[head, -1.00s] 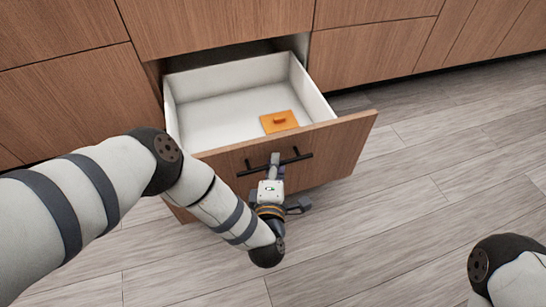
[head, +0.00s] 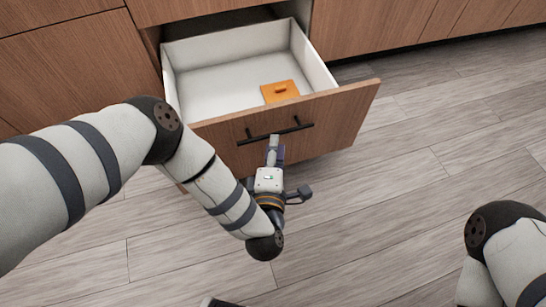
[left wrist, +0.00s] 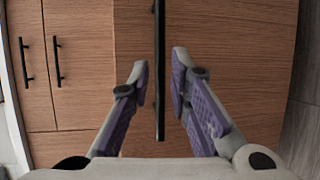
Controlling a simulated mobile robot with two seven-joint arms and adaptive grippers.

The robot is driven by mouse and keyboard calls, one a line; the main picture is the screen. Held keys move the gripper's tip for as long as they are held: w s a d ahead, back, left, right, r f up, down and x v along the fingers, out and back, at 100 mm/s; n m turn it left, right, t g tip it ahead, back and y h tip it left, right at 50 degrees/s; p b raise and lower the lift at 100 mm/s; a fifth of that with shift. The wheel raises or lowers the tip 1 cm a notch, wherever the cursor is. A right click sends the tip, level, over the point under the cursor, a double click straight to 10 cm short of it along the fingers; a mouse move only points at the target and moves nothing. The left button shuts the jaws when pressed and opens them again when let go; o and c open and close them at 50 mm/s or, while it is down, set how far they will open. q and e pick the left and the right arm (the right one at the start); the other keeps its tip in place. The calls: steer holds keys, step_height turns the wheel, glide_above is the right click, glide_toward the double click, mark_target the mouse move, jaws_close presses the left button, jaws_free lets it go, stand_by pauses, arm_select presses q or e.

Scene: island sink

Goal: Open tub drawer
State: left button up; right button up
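The wood-fronted drawer (head: 215,132) is pulled well out of the cabinet in the head view, its white inside in sight. Its black bar handle (head: 297,126) runs across the front and also shows upright in the left wrist view (left wrist: 160,100). My left gripper (head: 275,148) is just in front of the handle, with its fingertips at about the handle's middle. In the left wrist view the fingers (left wrist: 160,75) are spread, with the handle seen in the gap and clear space on both sides. My right gripper is out of view; only part of the right arm shows.
An orange flat item with a small knob (head: 280,92) lies inside the drawer. Closed wooden cabinet fronts (head: 60,80) stand around it. The grey plank floor (head: 370,220) is clear in front and to the right.

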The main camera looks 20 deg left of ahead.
arm_select(q)
steer(key=v, duration=0.7)
steer(key=shift+w+r, duration=0.1)
steer(key=shift+w, duration=0.05)
